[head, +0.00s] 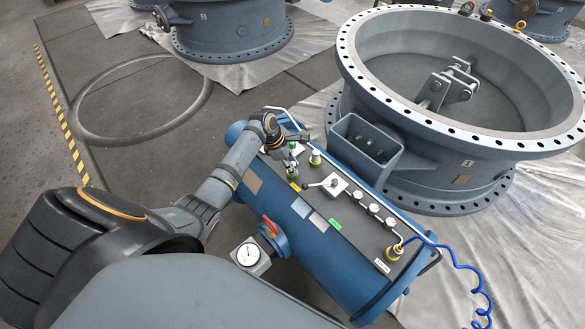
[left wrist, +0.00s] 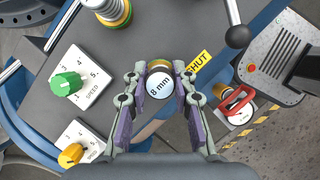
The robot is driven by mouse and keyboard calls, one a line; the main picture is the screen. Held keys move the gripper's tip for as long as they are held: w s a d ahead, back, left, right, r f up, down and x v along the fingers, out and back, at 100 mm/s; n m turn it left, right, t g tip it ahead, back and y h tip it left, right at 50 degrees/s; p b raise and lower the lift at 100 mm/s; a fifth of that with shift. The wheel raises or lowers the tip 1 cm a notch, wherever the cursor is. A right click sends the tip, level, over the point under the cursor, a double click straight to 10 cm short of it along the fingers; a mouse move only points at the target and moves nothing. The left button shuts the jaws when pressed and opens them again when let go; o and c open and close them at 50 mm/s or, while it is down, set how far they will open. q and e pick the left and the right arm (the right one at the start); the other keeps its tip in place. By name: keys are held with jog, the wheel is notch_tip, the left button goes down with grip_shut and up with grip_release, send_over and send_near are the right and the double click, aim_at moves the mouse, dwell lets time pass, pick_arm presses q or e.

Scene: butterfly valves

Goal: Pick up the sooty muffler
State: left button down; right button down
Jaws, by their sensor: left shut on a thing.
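My left gripper (head: 284,154) is at the far left end of the panel on the blue tank (head: 318,262). In the left wrist view its fingers (left wrist: 159,80) are shut on a round brass-edged piece (left wrist: 160,86) with a pale face marked "8 mm". I cannot tell soot on this piece, so I cannot say for sure that it is the sooty muffler. Another brass fitting (head: 315,158) stands on the panel to the right of the gripper; a ringed brass fitting (left wrist: 112,10) shows at the top of the wrist view. My right gripper is not in view.
On the panel are a lever with a black ball (left wrist: 238,36), a green knob (left wrist: 67,85) and a yellow knob (left wrist: 70,155). A blue coiled hose (head: 470,275) hangs at the right end. A large valve body (head: 440,160) stands close behind the tank. Bare floor lies left.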

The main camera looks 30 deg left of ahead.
aim_at(293, 163)
pick_arm(q)
jog(key=shift+r, duration=0.1)
jog(key=shift+r, duration=0.25)
notch_tip(293, 163, up, 3)
jog(key=shift+w+f, duration=0.1)
jog(key=s+d+r+p, duration=0.1)
jog(key=s+d+r, duration=0.7)
jog(key=d, duration=0.3)
jog(key=shift+s+d+r, duration=0.2)
jog(key=shift+r, duration=0.6)
